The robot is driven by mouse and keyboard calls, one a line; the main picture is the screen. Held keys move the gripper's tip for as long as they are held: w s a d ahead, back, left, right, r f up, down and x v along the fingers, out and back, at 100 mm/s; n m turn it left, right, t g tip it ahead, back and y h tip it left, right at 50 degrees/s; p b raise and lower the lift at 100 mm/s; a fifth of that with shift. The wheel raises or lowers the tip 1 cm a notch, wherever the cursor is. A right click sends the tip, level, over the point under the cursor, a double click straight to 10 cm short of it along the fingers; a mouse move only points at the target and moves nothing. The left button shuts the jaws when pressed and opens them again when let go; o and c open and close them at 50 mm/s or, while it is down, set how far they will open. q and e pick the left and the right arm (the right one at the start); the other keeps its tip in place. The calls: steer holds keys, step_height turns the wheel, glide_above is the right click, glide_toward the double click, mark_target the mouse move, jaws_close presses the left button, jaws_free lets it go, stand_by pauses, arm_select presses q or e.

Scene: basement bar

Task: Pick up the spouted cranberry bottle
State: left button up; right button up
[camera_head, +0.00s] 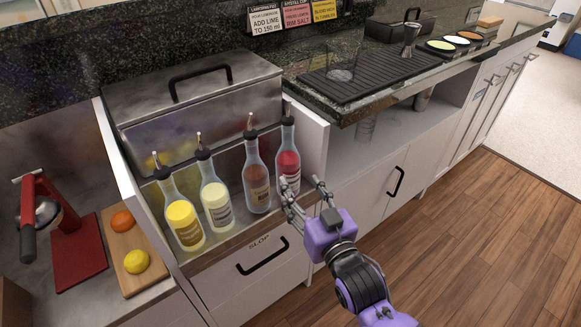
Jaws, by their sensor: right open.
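The spouted cranberry bottle (288,161), clear with red liquid and a dark pour spout, stands upright at the right end of a row in the metal speed rail. My right gripper (307,194) is just in front of it and slightly to its right, low by its label. Its two fingers are open and point at the bottle. I cannot tell whether a finger touches it. The fingers hide a little of the bottle's lower part. My left gripper does not show.
A brown bottle (256,175), a pale bottle (215,192) and a yellow bottle (181,213) stand left of it. A lidded metal bin (196,100) is behind. A white side panel (313,146) rises close on the right. A black bar mat (368,75) lies on the counter.

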mark_target(293, 179)
steer(key=x, duration=0.2)
steer(key=shift+w+a+f, duration=0.1)
steer(key=shift+w, duration=0.25)
steer(key=shift+w+a+b, duration=0.2)
steer(key=shift+w+b, duration=0.1)
steer(key=shift+w, duration=0.15)
steer(key=x, duration=0.2)
steer(key=b+x, duration=0.1)
steer(key=shift+w+a+f, duration=0.2)
steer(key=shift+w+f, duration=0.1)
steer(key=shift+f, duration=0.05)
steer(key=shift+w+a, duration=0.2)
steer(key=shift+w, duration=0.3)
steer(key=c, duration=1.3)
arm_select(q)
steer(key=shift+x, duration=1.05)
arm_select(e)
steer(key=shift+r, duration=0.15)
